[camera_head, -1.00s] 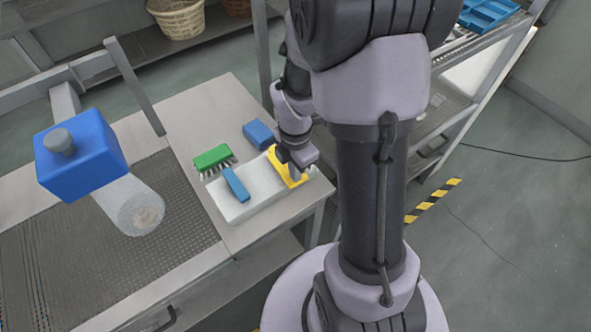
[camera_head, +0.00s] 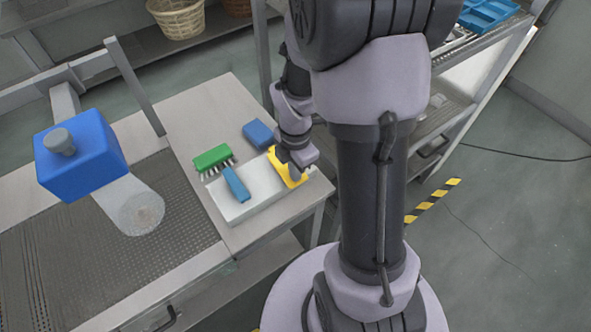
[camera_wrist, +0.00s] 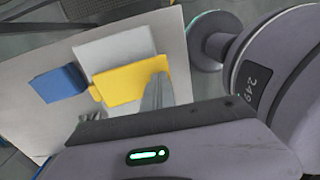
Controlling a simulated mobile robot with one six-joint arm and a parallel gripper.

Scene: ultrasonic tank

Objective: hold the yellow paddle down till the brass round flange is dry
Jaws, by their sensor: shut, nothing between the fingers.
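The yellow paddle (camera_head: 281,166) is at the right end of a white block on the steel bench; it also shows in the wrist view (camera_wrist: 118,84). My gripper (camera_head: 295,175) is shut and empty, pointing down at the paddle. In the wrist view its fingertips (camera_wrist: 156,84) lie over the paddle's right part and seem to touch it. A see-through cone (camera_head: 118,194) reaches from a blue box (camera_head: 80,155) down to the perforated bench top. A faint round shape (camera_head: 143,213) shows through its lower end; I cannot tell whether it is the brass flange.
A shelf rack (camera_head: 445,115) stands right of my arm.

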